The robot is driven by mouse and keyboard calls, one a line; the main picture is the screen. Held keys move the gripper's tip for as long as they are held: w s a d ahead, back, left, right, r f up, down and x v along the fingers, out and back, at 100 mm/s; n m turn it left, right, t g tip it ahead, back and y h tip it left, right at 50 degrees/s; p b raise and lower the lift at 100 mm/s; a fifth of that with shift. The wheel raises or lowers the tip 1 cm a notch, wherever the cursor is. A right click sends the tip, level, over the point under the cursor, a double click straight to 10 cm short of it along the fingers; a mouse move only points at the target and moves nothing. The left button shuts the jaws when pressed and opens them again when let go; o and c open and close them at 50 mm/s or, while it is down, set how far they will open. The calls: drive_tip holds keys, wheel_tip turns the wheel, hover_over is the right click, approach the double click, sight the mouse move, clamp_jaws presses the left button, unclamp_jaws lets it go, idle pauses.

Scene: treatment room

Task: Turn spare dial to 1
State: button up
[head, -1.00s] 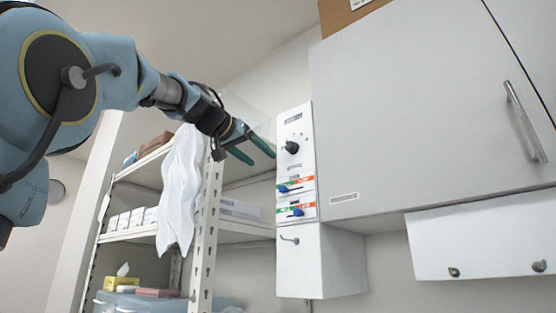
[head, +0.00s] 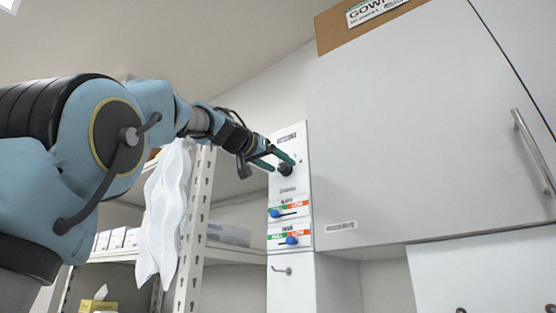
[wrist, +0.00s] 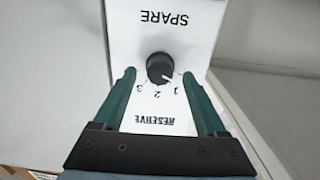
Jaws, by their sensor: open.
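The spare dial is a round black knob (head: 286,170) on the white wall panel (head: 301,150). In the wrist view the knob (wrist: 160,68) sits between the printed words SPARE and RESERVE, with 1, 2 and 3 beside it. A pale pointer mark on its rim faces lower right, toward the 1 side; its exact setting is hard to tell. My gripper (head: 281,163) is open at the panel. In the wrist view its green fingers (wrist: 158,76) stand to the left and right of the knob, with visible gaps. I cannot tell how deep the fingertips reach.
Below the dial are two sliders with blue knobs, the upper (head: 276,213) and the lower (head: 291,240). A large grey cabinet (head: 400,140) adjoins the panel on the right. Shelving (head: 196,230) with a hanging white cloth (head: 163,215) stands left, below my arm.

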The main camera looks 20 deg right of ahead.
drive_tip(key=shift+d, duration=0.15)
clamp_jaws()
idle(0.6)
